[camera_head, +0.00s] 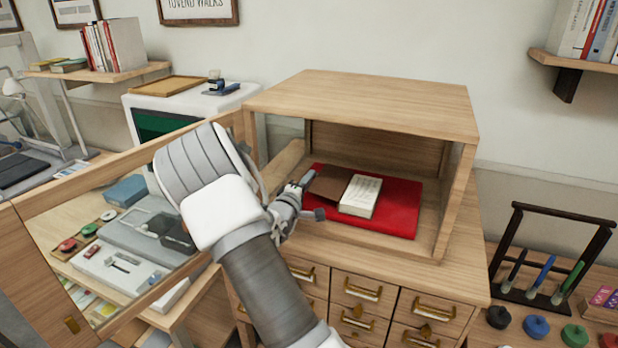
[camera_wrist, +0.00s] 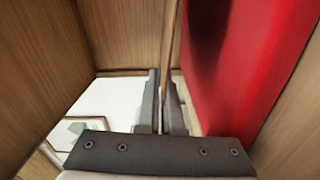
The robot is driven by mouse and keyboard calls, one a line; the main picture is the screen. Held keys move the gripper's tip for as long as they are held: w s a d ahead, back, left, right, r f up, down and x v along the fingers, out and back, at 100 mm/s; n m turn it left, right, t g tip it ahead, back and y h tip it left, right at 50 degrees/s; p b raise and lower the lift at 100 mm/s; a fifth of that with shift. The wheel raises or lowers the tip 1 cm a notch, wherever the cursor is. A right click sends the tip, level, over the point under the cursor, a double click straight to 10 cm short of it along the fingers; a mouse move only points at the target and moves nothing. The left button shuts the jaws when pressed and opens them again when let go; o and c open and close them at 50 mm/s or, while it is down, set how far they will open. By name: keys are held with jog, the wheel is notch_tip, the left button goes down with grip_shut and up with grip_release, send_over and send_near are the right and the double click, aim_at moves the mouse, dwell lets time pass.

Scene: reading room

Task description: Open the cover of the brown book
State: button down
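The brown book lies on a red mat (camera_head: 395,218) inside the open-fronted wooden box, its pale printed page (camera_head: 361,195) uncovered. Its brown cover (camera_head: 330,182) is swung out to the left of the pages. My gripper (camera_head: 304,184) is at the cover's left end, inside the box opening. In the wrist view, the cover (camera_wrist: 170,35) shows edge-on as a thin brown strip running down between the two fingers of my gripper (camera_wrist: 163,85). The fingers are close together on it. The red mat also shows at the right there (camera_wrist: 245,60). My gripper hides the cover's outer edge in the head view.
The wooden box (camera_head: 370,95) has a roof and side walls close around my gripper. An open glazed door (camera_head: 120,225) extends to the left. Drawers (camera_head: 362,290) are below. A dark pen rack (camera_head: 550,250) stands at the right.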

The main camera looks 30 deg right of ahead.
jog(key=c, duration=1.3)
grip_release()
jog(key=shift+c, duration=0.2)
jog(key=b+v, duration=0.1)
jog(key=v, duration=1.6)
jog(key=shift+s+a+r, duration=0.1)
jog(key=shift+a, duration=0.1)
